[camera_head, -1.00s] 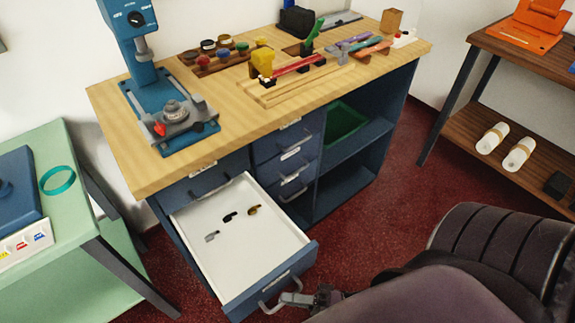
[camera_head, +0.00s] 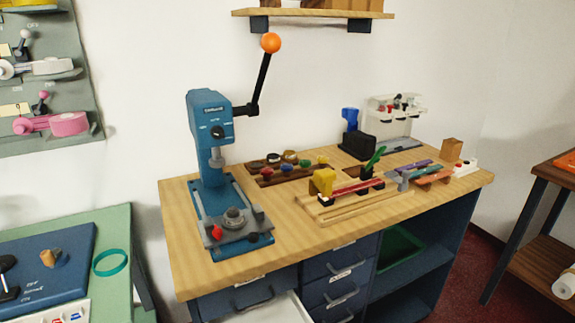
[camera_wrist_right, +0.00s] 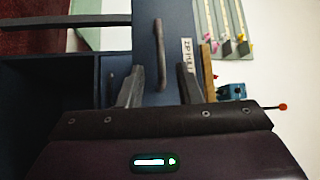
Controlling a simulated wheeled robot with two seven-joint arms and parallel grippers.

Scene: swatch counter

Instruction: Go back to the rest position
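My right gripper (camera_wrist_right: 159,88) shows in the right wrist view with its two fingers apart and nothing between the tips. A drawer handle (camera_wrist_right: 160,55) on a dark blue front shows just beyond the fingers, beside a label reading ZIP PULL (camera_wrist_right: 187,52). I cannot tell the exact gap between fingertips and handle. In the head view neither gripper shows. The white-lined drawer (camera_head: 272,311) under the counter stands open, cut off by the bottom edge.
The wooden counter (camera_head: 285,238) carries a blue press (camera_head: 211,135) with a raised lever and several small tools. A green side table (camera_head: 118,225) stands left. A wall shelf (camera_head: 318,13) hangs above.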

